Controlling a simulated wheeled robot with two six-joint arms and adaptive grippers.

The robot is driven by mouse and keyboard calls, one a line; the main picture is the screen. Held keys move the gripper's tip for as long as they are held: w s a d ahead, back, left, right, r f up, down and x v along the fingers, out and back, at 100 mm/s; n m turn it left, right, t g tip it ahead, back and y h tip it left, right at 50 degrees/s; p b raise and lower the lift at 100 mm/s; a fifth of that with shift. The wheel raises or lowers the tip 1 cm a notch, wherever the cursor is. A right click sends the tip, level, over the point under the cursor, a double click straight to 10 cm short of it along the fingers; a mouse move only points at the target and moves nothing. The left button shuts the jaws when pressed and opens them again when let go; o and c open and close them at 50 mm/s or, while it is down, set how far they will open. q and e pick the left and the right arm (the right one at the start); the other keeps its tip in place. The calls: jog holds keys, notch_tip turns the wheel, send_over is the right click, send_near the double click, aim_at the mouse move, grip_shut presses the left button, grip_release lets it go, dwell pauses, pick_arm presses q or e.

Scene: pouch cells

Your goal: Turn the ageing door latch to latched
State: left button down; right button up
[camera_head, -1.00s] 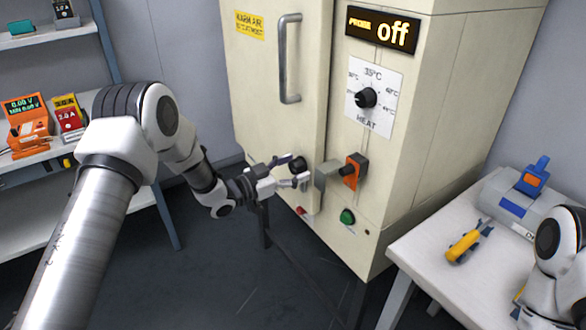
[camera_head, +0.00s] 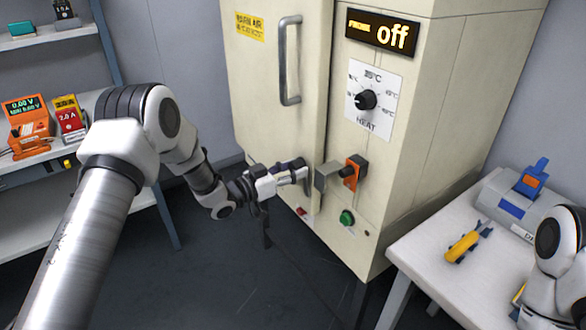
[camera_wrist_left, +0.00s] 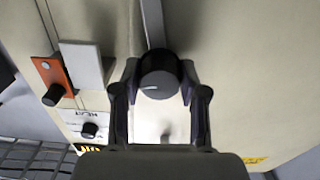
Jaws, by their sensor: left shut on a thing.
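The ageing door latch is a round black knob (camera_wrist_left: 158,72) with a short pale mark. It is low on the door (camera_head: 262,110) of the cream cabinet. In the left wrist view the mark lies nearly level, on the left part of the knob's face. My left gripper (camera_head: 300,172) is shut on the knob, one finger on each side. In the head view the gripper hides most of the knob. My right arm (camera_head: 556,268) shows at the right edge, but its gripper is out of view.
A grey plate (camera_head: 328,174) and an orange switch with a black knob (camera_head: 354,172) sit just right of the gripper. A green button (camera_head: 347,217) and a red one (camera_head: 301,211) are below. The long door handle (camera_head: 290,60) is above. A bench (camera_head: 420,243) stands right.

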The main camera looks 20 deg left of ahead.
pick_arm(q)
jog(key=n+p, duration=0.1)
jog(key=n, duration=0.3)
jog(key=shift+r, duration=0.1)
jog(key=n, duration=0.4)
jog(key=shift+p, duration=0.35)
jog(key=n, duration=0.3)
jog(key=shift+n+p, duration=0.3)
jog(key=shift+p, duration=0.05)
jog(key=shift+n+p, duration=0.3)
jog(key=shift+n, duration=1.5)
jog(key=c, duration=0.6)
grip_release()
